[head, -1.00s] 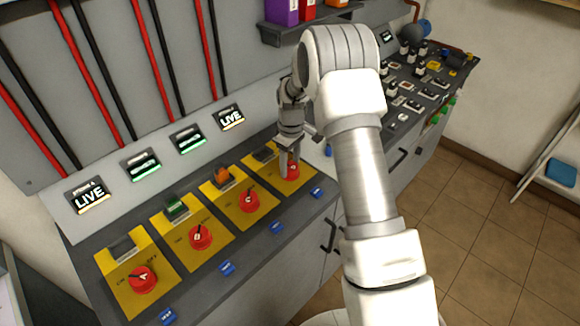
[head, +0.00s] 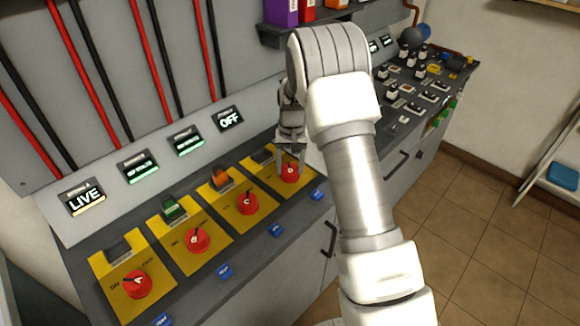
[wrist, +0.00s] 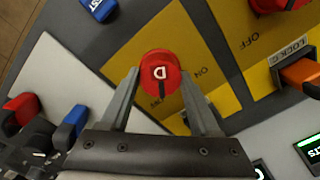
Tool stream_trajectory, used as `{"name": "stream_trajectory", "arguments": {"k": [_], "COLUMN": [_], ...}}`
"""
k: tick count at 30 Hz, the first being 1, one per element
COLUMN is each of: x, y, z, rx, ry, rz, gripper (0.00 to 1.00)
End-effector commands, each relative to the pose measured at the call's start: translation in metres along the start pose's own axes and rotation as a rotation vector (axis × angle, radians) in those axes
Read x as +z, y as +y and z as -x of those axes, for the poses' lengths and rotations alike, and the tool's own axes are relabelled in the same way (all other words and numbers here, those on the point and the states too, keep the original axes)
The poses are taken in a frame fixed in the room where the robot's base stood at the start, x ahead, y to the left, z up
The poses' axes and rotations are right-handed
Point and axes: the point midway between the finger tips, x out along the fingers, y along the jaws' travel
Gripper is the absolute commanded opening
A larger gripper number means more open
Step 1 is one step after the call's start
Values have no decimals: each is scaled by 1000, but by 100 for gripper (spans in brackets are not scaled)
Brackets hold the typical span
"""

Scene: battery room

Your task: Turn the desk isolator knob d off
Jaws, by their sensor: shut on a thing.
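The red isolator knob D (head: 290,172) sits on the rightmost yellow plate of the desk. In the wrist view knob D (wrist: 160,72) shows its letter and a dark pointer line, with the ON and OFF marks on the plate partly visible. My gripper (head: 290,160) is down at knob D, with one finger on each side of it. In the wrist view my gripper (wrist: 160,78) is shut on the knob. The display above plate D (head: 230,119) reads OFF.
Red knobs C (head: 247,203), B (head: 197,239) and A (head: 137,284) stand to the left on their own yellow plates. Display A (head: 86,197) reads LIVE. An orange lock block (wrist: 300,75) is near knob C. A switch panel (head: 415,85) lies to the right.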

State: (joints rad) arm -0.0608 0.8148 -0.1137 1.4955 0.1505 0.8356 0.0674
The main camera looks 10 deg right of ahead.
Motion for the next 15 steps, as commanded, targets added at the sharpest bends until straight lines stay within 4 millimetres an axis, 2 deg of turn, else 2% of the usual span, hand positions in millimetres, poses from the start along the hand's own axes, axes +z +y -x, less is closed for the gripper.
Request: {"name": "stream_trajectory", "arguments": {"k": [6,15], "x": [0,0], "y": [0,0], "z": [1,1], "rx": [0,0], "ry": [5,8], "rz": [-126,-212], "gripper": [7,7]}}
